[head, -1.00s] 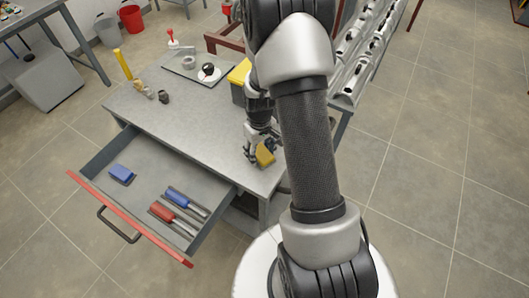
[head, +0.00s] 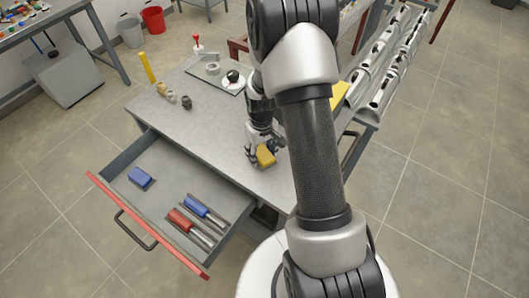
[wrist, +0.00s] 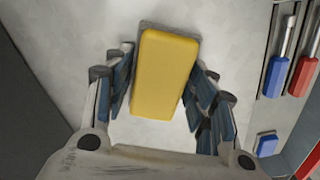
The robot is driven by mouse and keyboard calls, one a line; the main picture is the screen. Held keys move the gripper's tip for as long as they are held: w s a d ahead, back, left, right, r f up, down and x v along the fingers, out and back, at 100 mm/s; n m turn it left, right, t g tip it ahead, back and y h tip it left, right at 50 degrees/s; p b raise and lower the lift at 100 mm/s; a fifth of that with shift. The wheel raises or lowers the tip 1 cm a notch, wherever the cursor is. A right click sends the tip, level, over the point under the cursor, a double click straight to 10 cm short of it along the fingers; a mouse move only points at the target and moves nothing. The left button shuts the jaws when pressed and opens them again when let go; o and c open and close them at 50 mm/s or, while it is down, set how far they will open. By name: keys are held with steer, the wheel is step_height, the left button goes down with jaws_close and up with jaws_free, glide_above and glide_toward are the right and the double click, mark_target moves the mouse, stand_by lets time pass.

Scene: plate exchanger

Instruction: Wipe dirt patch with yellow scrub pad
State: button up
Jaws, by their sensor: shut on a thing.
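The yellow scrub pad (head: 265,157) is held in my gripper (head: 256,156) low over the grey bench top (head: 215,125), just behind the open drawer. In the wrist view the pad (wrist: 165,73) sits between both fingers of my gripper (wrist: 163,88), tilted slightly in the picture. I cannot tell whether its underside touches the bench. A grey edge shows at the pad's top; I cannot tell whether it is the pad's lower layer or dirt. I cannot make out a clear dirt patch; my arm and the pad hide part of the bench.
The open drawer (head: 160,193) holds a blue object (head: 141,177) and red and blue handled tools (head: 190,220). Small fittings (head: 173,97) and a yellow post (head: 147,67) stand at the bench's left. A grey tray (head: 213,75) lies at the back. Pipe racks stand right.

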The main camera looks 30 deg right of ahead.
steer(key=shift+w+a, duration=0.2)
steer(key=shift+w, duration=0.2)
step_height(320, 180, up, 4)
steer(key=shift+s+f+p, duration=0.15)
steer(key=shift+f+p, duration=0.05)
steer(key=shift+p, duration=0.85)
steer(key=shift+r+p, duration=0.55)
steer(key=shift+r, duration=0.15)
steer(key=shift+r+p, duration=1)
steer(key=shift+r, duration=0.55)
